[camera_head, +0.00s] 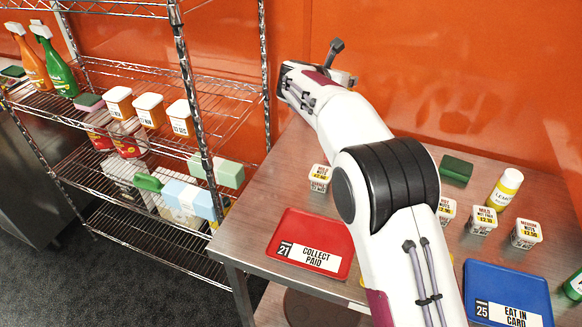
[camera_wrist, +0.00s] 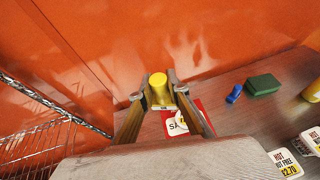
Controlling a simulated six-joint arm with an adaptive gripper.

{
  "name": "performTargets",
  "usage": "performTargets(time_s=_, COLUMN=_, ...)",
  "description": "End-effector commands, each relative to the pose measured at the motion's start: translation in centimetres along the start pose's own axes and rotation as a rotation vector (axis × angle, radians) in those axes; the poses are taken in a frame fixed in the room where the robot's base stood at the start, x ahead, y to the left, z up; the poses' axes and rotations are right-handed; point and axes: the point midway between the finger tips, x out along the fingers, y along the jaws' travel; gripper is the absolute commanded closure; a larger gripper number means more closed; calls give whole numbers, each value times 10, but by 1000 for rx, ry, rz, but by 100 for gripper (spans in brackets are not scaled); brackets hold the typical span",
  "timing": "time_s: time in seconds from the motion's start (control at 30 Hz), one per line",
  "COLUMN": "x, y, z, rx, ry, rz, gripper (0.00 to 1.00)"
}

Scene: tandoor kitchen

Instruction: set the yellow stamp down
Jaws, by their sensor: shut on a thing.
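The yellow stamp (camera_wrist: 158,80) is in the wrist view, its round yellow top showing between the two fingers of my gripper (camera_wrist: 158,92). The fingers are shut on it. Below and behind it in that view lies a red card (camera_wrist: 197,104) with a white label, partly covered by the fingers; I cannot tell how high the stamp is above it. In the head view my arm reaches to the back of the table, with part of the gripper (camera_head: 334,52) showing; the stamp is hidden there.
A blue object (camera_wrist: 234,94) lies near the sponge. A wire rack (camera_head: 188,75) stands left; an orange wall is behind.

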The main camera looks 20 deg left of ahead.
Motion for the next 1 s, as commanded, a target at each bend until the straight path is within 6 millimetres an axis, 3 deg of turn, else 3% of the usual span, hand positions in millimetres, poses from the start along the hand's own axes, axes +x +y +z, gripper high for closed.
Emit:
performTargets(time_s=0.1, x=-27, y=28, z=-12, rx=4, ry=2, rz=0, gripper=100)
performTargets(time_s=0.3, x=-65, y=60, z=-28, rx=9, ry=5, rz=-10, gripper=100)
performTargets(time_s=0.7, x=-117, y=94, z=-50, rx=17, ry=10, rz=-21, gripper=100)
performTargets(time_s=1.0, x=-94, y=92, z=-99, rx=13, ry=11, rz=-24, gripper=100)
